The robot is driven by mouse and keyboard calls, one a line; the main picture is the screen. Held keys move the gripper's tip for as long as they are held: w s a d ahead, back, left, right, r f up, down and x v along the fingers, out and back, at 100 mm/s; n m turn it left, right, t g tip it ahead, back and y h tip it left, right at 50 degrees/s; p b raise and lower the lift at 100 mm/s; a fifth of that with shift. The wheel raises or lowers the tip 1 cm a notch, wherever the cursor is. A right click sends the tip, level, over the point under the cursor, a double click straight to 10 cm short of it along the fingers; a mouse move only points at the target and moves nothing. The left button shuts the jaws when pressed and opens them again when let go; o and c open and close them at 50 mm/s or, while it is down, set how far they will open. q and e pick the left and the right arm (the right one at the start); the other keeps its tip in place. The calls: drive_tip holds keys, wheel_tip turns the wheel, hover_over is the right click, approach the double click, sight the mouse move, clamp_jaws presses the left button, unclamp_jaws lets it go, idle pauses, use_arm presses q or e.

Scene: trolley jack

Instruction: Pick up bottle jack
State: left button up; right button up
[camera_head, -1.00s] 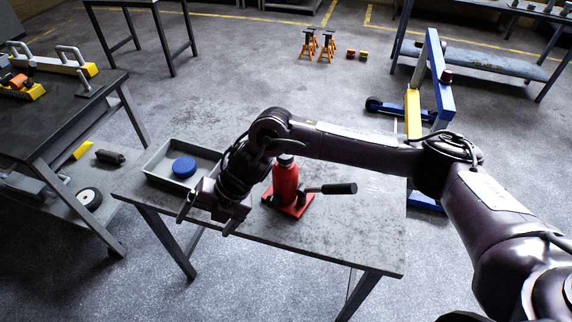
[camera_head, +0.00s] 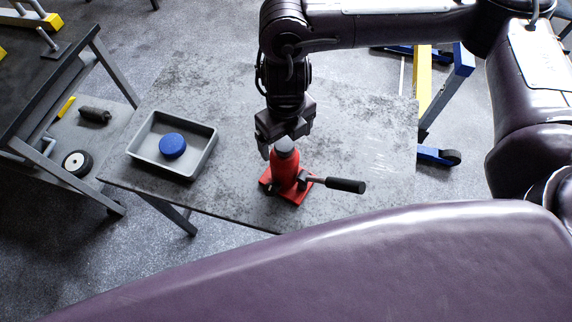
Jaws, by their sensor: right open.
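The red bottle jack (camera_head: 284,172) stands upright on the grey table (camera_head: 345,128), with a grey top and a black-gripped handle (camera_head: 344,185) sticking out to the right. My right gripper (camera_head: 284,142) is open and points down at the jack's top from behind it. Whether its fingers touch or straddle the top cannot be told. My left gripper is not in view.
A grey tray (camera_head: 203,160) holding a blue round puck (camera_head: 172,145) sits on the table left of the jack. A dark workbench (camera_head: 40,75) stands at the left, with a wheel (camera_head: 76,162) on its lower shelf. A blue and yellow hoist (camera_head: 447,90) stands behind the table's right end.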

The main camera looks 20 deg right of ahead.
sight(286, 144)
drive_tip(key=shift+s+f, duration=0.15)
drive_tip(key=shift+f, duration=0.2)
wheel_tip(286, 144, down, 3)
drive_tip(key=shift+a+f+p, duration=0.1)
drive_tip(key=shift+p, duration=0.35)
drive_tip(key=shift+f, duration=0.6)
drive_tip(key=c, duration=0.9)
clamp_jaws()
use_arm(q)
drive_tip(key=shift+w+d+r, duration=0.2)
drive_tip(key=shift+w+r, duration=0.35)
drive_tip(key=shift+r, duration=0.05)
use_arm(e)
drive_tip(key=shift+w+r, duration=0.1)
drive_tip(key=shift+w, duration=0.1)
